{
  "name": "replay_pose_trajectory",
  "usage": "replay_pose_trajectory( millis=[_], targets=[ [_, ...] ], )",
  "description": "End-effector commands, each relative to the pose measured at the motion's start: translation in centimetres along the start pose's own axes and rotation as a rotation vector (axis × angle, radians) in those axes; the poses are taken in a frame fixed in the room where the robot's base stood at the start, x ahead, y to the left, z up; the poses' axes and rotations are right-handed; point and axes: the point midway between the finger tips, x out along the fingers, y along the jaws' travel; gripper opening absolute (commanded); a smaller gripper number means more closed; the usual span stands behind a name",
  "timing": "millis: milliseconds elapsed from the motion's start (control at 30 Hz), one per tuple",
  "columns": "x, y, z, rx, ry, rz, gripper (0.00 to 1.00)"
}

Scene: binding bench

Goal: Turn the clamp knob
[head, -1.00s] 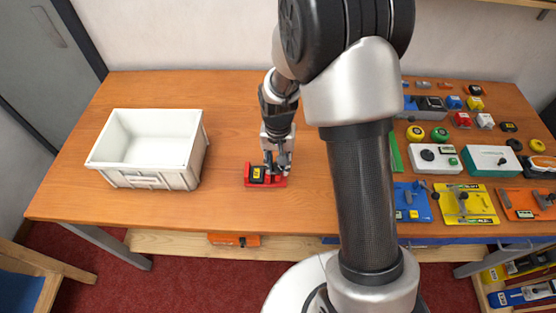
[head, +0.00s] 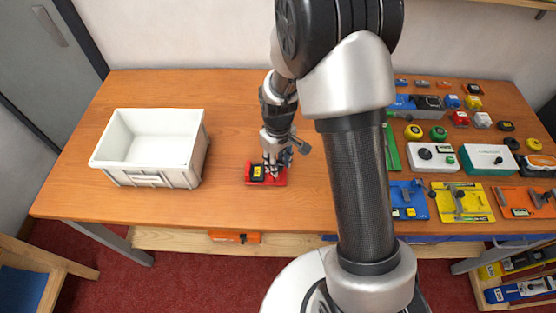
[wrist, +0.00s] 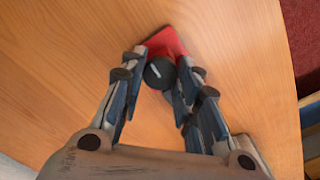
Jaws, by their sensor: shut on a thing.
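The red clamp (head: 250,180) lies on the wooden bench, near its front edge, with a black and yellow patch on its left part. In the wrist view its red body (wrist: 166,41) shows beyond the fingertips. The round black clamp knob (wrist: 158,73) has a white line, slightly slanted in that view. My gripper (head: 273,168) reaches down onto the right part of the clamp. In the wrist view my gripper (wrist: 160,76) has its fingers on both sides of the knob and is shut on it. The fingers hide the knob in the head view.
A white crate (head: 186,177) stands empty to the left. At the right are several devices, including a white box (head: 432,157), a blue fixture (head: 409,200) and a yellow fixture (head: 462,203). The bench between crate and clamp is clear.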

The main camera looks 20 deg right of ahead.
Motion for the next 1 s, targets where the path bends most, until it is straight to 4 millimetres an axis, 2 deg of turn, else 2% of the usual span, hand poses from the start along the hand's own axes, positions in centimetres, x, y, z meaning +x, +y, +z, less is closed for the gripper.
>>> replay_pose_trajectory(
  millis=[300,700,733,1000],
  targets=[
    [-0.01,0.00,-0.01,-0.070,0.000,0.000,0.06],
    [0.00,0.01,-0.01,-0.075,0.000,0.000,0.06],
    [0.00,0.00,-0.01,-0.075,0.000,0.000,0.32],
    [0.00,0.00,0.00,-0.074,0.000,0.000,0.50]
  ],
)
